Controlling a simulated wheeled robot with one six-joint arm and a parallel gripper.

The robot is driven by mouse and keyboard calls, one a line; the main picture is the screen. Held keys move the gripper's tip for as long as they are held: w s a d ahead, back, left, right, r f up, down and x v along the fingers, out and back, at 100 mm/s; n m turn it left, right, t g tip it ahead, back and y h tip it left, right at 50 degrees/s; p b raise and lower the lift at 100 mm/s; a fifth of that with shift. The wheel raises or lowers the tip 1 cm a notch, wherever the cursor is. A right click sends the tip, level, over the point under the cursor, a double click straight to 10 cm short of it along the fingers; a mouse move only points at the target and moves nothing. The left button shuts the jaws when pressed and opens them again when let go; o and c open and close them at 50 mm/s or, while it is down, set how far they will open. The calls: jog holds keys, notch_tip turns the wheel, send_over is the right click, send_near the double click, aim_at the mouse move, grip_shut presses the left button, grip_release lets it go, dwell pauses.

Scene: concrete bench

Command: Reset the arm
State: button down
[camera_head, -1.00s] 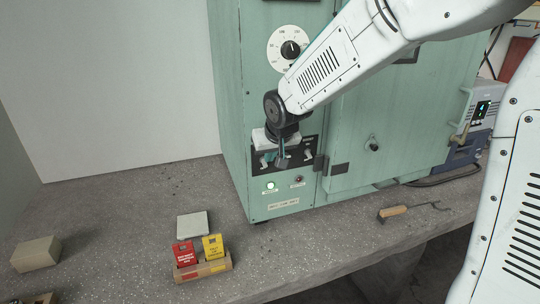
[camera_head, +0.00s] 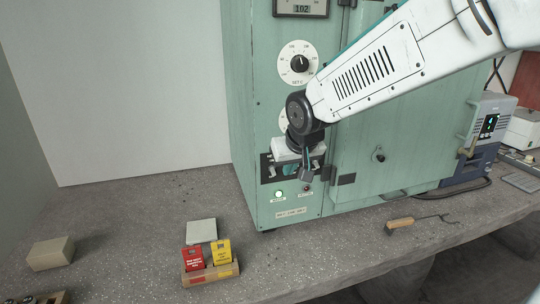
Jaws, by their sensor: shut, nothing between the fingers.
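My white arm reaches in from the upper right across the front of a green cabinet (camera_head: 245,120). My gripper (camera_head: 307,178) hangs at its end, pointing down, in front of the dark switch panel (camera_head: 267,170) low on the cabinet. The fingers are shut with nothing seen between them. The gripper and wrist hide part of the panel and a lower dial. Whether the gripper touches the panel cannot be told. A white dial (camera_head: 299,63) and a display reading 102 (camera_head: 301,8) show above. A green lamp (camera_head: 278,194) is lit below the panel.
A wooden holder (camera_head: 212,275) with a red and a yellow card box stands on the bench, by a pale flat block (camera_head: 202,231). A beige block (camera_head: 50,253) lies at left.

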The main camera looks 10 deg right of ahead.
jog(key=s+d+r+g, duration=0.1)
jog(key=s+d, duration=0.3)
jog(key=s, duration=1.1)
jog(key=s+d+r+m+g, duration=0.1)
jog(key=s+d+g, duration=0.3)
jog(key=s, duration=1.1)
jog(key=shift+d, duration=0.2)
jog(key=shift+d, duration=0.1)
